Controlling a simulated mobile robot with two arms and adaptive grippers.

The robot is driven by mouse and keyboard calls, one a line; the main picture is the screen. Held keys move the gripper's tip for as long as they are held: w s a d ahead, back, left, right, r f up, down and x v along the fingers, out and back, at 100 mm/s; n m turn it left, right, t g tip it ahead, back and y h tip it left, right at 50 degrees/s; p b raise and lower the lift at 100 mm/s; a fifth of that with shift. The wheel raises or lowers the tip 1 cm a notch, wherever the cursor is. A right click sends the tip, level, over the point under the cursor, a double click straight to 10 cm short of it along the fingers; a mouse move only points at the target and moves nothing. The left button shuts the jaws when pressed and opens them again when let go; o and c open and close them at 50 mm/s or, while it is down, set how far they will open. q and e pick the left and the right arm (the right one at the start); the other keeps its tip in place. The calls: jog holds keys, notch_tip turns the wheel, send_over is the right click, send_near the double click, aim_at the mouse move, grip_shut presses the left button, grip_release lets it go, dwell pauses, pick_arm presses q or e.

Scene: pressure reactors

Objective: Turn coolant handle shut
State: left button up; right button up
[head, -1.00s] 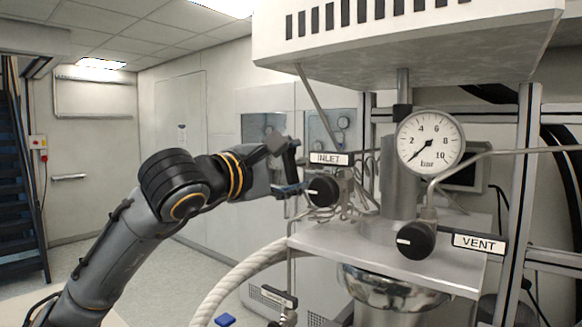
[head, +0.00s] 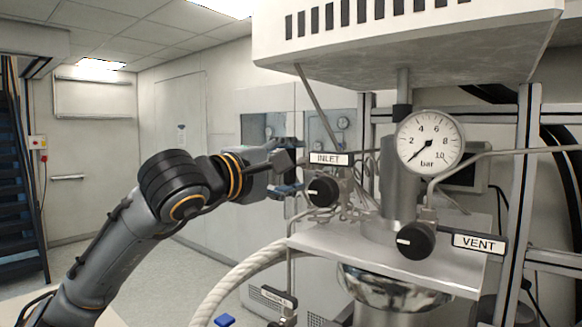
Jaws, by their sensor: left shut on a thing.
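A small handle (head: 280,298) with a tilted label, too small to read with certainty, is low in the head view, below the shelf. My left gripper (head: 287,173) is well above it, beside the black INLET knob (head: 322,191). One finger is higher and the other, blue-tipped, is lower at the knob's left side. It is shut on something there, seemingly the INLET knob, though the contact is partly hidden. The knob's white mark points left. My right gripper is not in view.
The metal shelf (head: 455,272) carries the VENT knob (head: 413,241) and a pressure gauge (head: 430,141) reading near zero. A thick pale hose (head: 228,285) curves left of the lower handle. A blue object (head: 225,320) lies on the floor. The floor at left looks clear.

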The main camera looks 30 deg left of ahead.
pick_arm(q)
jog(key=o, duration=1.2)
jog(key=shift+c, duration=0.2)
jog(key=s, duration=1.2)
jog(key=shift+a, duration=0.45)
jog(key=shift+w, duration=0.1)
